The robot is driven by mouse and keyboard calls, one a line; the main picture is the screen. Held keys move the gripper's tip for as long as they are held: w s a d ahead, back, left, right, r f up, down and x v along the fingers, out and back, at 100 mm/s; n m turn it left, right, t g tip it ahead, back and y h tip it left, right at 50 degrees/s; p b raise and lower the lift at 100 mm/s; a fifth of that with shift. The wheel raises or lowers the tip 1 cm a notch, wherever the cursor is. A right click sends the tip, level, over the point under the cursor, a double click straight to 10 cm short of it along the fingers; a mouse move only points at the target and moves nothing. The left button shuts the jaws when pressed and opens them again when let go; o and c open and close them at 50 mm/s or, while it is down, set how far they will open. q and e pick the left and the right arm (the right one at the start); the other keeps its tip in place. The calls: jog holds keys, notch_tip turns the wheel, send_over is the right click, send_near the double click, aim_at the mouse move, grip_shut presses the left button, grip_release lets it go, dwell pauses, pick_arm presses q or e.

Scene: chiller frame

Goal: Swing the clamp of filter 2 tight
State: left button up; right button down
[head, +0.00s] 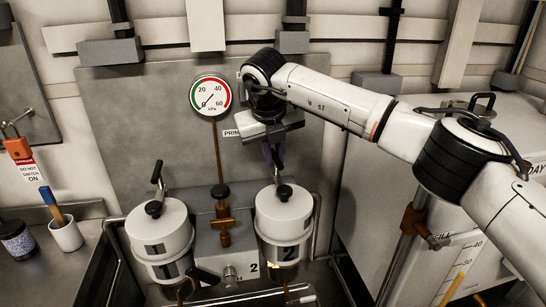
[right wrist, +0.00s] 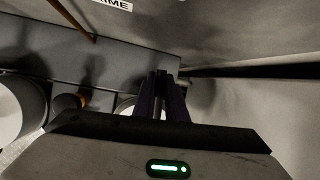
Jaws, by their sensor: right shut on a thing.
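Filter 2 (head: 284,212) is a white canister with a domed lid and a dark knob, marked "2", right of the central pipe. Its clamp handle (head: 277,177) stands up behind the knob, its upper part hidden between my fingers. My right gripper (head: 274,158) points down above the back of the lid and is shut on this handle. In the right wrist view the dark fingers (right wrist: 163,95) are close together, with the pale edge of filter 2 (right wrist: 124,104) partly hidden behind them. My left gripper is not in view.
Filter 1 (head: 160,232), with a similar upright clamp handle (head: 157,172), stands to the left. Between them are a brass valve (head: 223,228) and a pipe up to a round gauge (head: 210,96). A white cup (head: 67,235) with a brush stands far left. A white chiller box is at right.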

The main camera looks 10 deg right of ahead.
jog(key=shift+d+m, duration=0.1)
jog(key=shift+m, duration=0.4)
jog(key=c, duration=1.8)
grip_release()
jog(key=v, duration=1)
jog(key=shift+a+r+b, duration=0.15)
jog(key=shift+a+b, duration=0.1)
jog(key=shift+b, duration=0.1)
